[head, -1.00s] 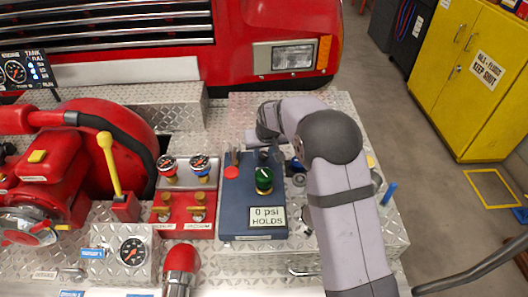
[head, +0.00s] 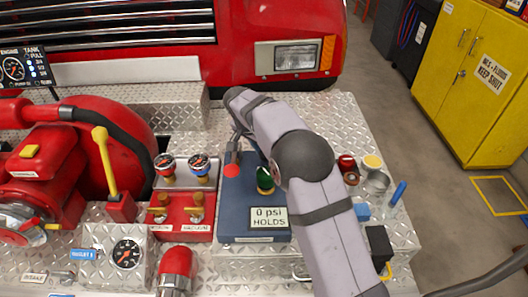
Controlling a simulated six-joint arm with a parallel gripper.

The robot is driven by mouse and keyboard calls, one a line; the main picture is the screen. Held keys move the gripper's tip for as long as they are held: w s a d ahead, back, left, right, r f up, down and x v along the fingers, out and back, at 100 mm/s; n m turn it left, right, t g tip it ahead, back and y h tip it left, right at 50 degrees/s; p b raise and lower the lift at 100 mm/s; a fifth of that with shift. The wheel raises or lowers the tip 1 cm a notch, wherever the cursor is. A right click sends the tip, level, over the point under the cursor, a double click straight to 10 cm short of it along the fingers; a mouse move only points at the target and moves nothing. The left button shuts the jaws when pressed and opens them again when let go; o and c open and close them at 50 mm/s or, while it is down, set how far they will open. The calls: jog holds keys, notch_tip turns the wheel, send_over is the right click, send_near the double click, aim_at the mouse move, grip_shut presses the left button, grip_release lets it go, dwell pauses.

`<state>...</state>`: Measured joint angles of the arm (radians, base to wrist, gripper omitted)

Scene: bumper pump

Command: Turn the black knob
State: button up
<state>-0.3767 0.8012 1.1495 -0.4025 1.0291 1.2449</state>
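A blue panel box (head: 228,205) stands on the diamond-plate deck. It bears a green-faced round part (head: 264,180), a lever with a red end (head: 231,170) and a sign reading "0 psi HOLDS" (head: 268,218). I cannot make out the black knob; my arm covers the right and back of the box. My grey arm (head: 265,120) reaches in from the lower right, its far end bent down behind the box's back edge.
Right of my arm are a red cap (head: 347,164), a yellow-topped cup (head: 372,162), a blue handle (head: 397,193) and a black block (head: 378,243).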

jog(key=shift+m, duration=0.6)
jog(key=shift+g, duration=0.3)
jog(key=o, duration=1)
jog(key=shift+b+v, duration=0.9)
jog(key=shift+v, duration=2.8)
jog(key=shift+a, duration=0.1)
